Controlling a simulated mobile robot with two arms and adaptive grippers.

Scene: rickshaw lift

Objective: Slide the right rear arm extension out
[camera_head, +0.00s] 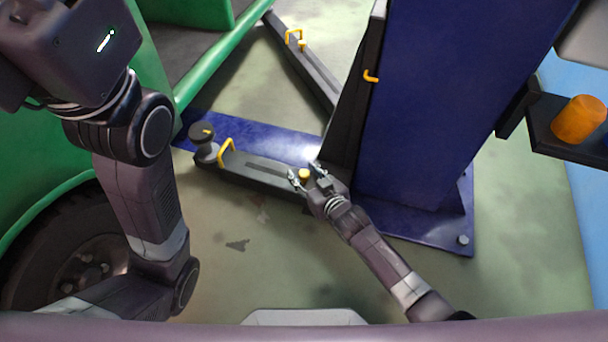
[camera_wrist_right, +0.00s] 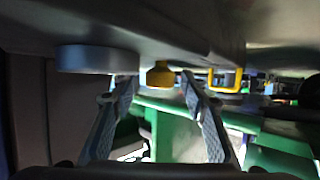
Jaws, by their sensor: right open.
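A dark lift arm (camera_head: 258,172) runs low from the blue post's foot to the left. It has a round black pad (camera_head: 201,132) at its left end and a yellow handle (camera_head: 227,152) beside the pad. A yellow knob (camera_head: 304,174) sits near its post end. My right gripper (camera_head: 306,174) is at this knob. In the right wrist view its fingers (camera_wrist_right: 158,88) are spread, with the knob (camera_wrist_right: 160,74) showing between and beyond the tips; contact cannot be told. The handle (camera_wrist_right: 226,80) hangs to the right there. My left arm shows, but its gripper does not.
The blue post (camera_head: 455,90) stands on a blue base plate (camera_head: 440,232) with a bolt. A second lift arm (camera_head: 305,65) with a yellow handle lies behind. The green vehicle (camera_head: 40,150) with its wheel fills the left. An orange cylinder (camera_head: 578,120) sits on a shelf at right.

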